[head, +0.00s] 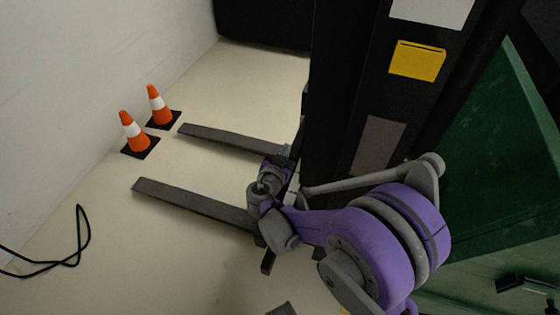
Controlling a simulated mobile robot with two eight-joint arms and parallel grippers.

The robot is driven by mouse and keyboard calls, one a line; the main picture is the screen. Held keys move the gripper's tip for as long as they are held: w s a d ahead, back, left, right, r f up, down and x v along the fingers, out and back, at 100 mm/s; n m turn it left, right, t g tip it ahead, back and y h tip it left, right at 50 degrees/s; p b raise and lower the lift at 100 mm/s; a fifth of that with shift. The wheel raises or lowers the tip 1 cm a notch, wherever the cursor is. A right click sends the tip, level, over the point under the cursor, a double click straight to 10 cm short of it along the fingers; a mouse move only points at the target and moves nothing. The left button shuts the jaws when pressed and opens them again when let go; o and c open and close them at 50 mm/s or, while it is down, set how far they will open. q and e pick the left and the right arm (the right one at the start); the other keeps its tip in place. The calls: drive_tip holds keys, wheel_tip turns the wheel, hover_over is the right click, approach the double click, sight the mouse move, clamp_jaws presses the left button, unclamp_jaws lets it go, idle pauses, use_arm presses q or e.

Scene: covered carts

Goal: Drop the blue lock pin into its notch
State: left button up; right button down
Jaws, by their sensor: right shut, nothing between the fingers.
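Two dark forks, a far one (230,138) and a near one (190,203), reach left from a dark upright machine (335,110), low over the floor. My purple and grey right arm comes in from the lower right. My right gripper (271,170) is shut and empty, in front of the base of the forks, and looks small among the grey wrist parts. I cannot tell whether it touches anything. I see no blue lock pin and no notch; the wrist and arm cover part of the fork base. My left gripper is not in view.
Two orange and white cones, a near one (134,133) and a far one (158,106), stand beyond the fork tips. A black cable (80,240) lies at the left. A large dark green surface (505,150) fills the right. The pale floor (110,285) is clear at lower left.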

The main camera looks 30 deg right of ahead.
drive_tip(key=f, duration=0.2)
drive_tip(key=w+f+b, duration=0.1)
drive_tip(key=f, duration=0.1)
drive_tip(key=shift+w+d+f, duration=0.15)
wheel_tip(320, 180, down, 4)
drive_tip(key=b, duration=0.2)
drive_tip(key=shift+b, duration=0.4)
drive_tip(key=shift+r, duration=0.2)
